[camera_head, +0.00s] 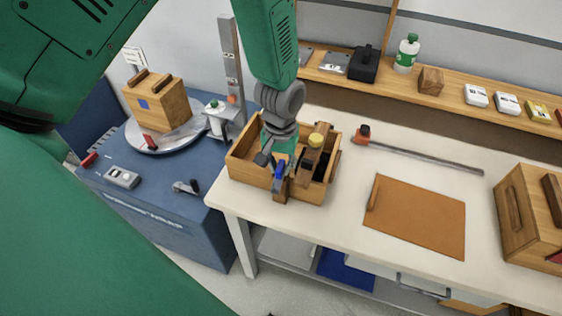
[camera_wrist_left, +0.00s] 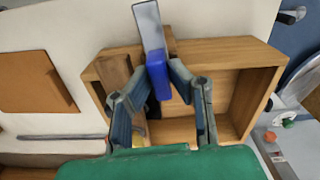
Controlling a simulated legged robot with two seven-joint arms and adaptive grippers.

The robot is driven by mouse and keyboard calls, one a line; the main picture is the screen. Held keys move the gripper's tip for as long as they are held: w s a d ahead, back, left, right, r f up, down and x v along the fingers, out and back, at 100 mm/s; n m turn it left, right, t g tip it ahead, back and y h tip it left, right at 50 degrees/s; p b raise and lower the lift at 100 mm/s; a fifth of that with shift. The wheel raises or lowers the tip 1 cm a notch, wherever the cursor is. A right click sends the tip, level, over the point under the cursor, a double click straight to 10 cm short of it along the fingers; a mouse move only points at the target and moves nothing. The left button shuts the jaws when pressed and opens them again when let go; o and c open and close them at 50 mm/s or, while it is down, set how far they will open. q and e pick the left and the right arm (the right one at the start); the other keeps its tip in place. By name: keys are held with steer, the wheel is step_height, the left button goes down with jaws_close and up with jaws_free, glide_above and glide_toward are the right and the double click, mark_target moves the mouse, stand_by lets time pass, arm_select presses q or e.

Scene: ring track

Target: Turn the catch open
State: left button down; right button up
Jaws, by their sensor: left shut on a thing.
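My left gripper (camera_head: 277,160) is at the front wall of an open wooden tray (camera_head: 242,173) on the white bench. Its fingers are shut on a blue piece (camera_head: 279,169). In the left wrist view the blue piece (camera_wrist_left: 158,82) sits between the fingertips (camera_wrist_left: 162,80), with a flat grey strip (camera_wrist_left: 149,28) running from it past the tray wall. I cannot tell whether this piece is the catch, and no other catch shows clearly. The fingers hide part of the tray's inside. My right gripper is out of view.
A brown mat (camera_head: 418,216) lies right of the tray, with a long grey bar clamp (camera_head: 420,155) behind it. A wooden box (camera_head: 530,217) stands at the far right. Another box (camera_head: 157,103) stands on a turntable on the blue cabinet at left. A shelf (camera_head: 450,98) runs along the back.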

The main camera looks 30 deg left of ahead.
mark_target(281, 164)
arm_select(q)
steer(key=shift+w+m, duration=0.15)
steer(key=shift+m, duration=0.45)
steer(key=c, duration=1.5)
jaws_free()
steer(key=shift+c, duration=0.2)
steer(key=shift+r, duration=0.55)
step_height(281, 164, up, 11)
